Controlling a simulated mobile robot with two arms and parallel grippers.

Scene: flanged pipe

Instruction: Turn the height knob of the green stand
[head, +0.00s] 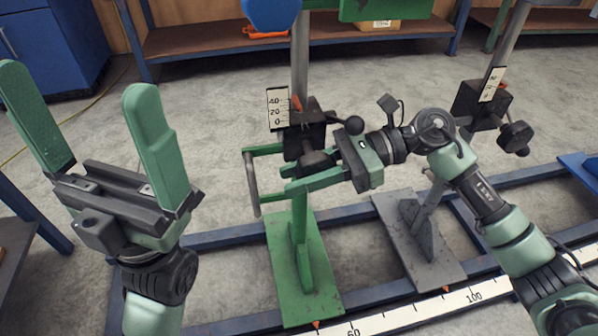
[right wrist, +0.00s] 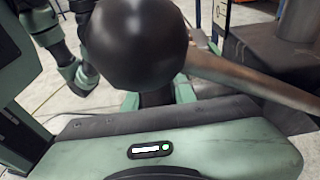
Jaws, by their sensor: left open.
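The green stand (head: 301,258) stands upright on its base plate in the middle of the head view. Its black clamp block (head: 303,132) carries a white scale and an orange pointer. A dark height knob (head: 318,158) sits low on the block, partly hidden by my right gripper (head: 308,176). That gripper reaches in from the right, with its green fingers at the knob; whether they press on it I cannot tell. A black ball-ended lever (head: 353,125) rises just above the gripper; the ball (right wrist: 138,40) fills the upper right wrist view. My left gripper (head: 92,112) is open and empty, far left.
A grey stand (head: 425,245) with its own black knob (head: 515,137) stands to the right, close to my right arm. Blue rails and a ruler strip (head: 410,312) run along the front. Shelves and a blue cabinet (head: 50,45) stand behind. Floor behind the stands is clear.

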